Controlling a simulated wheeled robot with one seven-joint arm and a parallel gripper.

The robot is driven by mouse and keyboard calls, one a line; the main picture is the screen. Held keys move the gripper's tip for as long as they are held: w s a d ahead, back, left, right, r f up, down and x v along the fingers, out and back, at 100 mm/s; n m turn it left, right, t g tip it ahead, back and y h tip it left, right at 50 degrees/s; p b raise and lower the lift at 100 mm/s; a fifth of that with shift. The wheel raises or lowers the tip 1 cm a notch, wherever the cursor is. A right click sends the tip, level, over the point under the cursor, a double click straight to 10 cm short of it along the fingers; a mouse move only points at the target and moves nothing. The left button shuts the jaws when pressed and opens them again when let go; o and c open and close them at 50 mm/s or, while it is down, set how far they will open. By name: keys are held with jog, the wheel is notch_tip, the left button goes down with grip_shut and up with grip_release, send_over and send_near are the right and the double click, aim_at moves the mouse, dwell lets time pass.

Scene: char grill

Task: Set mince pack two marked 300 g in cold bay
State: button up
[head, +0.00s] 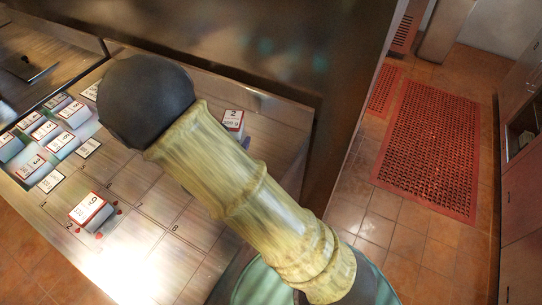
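A white pack with a red edge (233,119) stands on the steel counter, right of my arm. Its label shows a 2 with a weight in grams below, too small to read surely. My arm, with a dark rounded joint and a yellowish sleeve, crosses the middle of the head view and hides part of the counter. My gripper does not show. A recessed bay with a pale floor (88,131) lies at the counter's left and holds several similar numbered packs. I cannot tell surely that it is the cold bay.
Another numbered pack (91,210) sits on the steel counter (150,265), near small red marks. Lines and numbers divide the counter into cells; several look empty. A dark wall panel (285,55) rises behind. Red floor mats (430,145) lie on the tiles at right.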

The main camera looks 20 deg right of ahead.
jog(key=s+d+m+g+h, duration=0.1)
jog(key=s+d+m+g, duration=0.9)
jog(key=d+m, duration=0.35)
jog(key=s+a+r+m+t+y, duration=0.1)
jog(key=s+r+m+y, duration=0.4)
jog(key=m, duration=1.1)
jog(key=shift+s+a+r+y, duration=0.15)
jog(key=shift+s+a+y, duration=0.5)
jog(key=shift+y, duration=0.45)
